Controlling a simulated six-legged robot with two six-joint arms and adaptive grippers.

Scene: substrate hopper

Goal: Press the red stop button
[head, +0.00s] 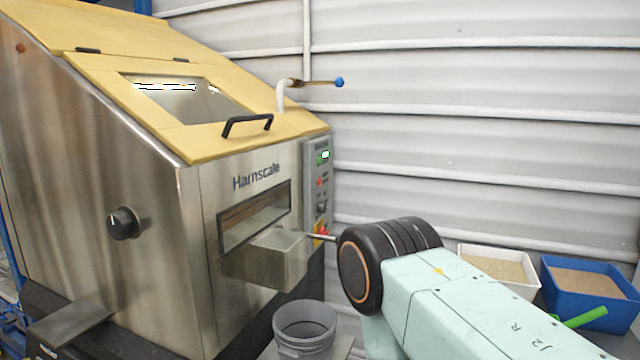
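The red stop button (321,230), with yellow around it, is low on the grey control panel (318,190) at the right edge of the steel hopper machine (150,230). It looks small and is partly covered. My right arm comes in from the lower right, and its black round joint is just right of the button. A thin dark rod-like piece runs left from behind this joint across the button's lower edge. It may be part of my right gripper; the rest of that gripper is hidden. I cannot tell whether it touches the button. My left gripper is out of view.
A steel outlet box (270,258) juts out left of the button, above a grey bucket (305,325). A white bin (500,265) and a blue bin (590,290) stand at right. A corrugated wall is behind. A black knob (123,223) is on the machine's side.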

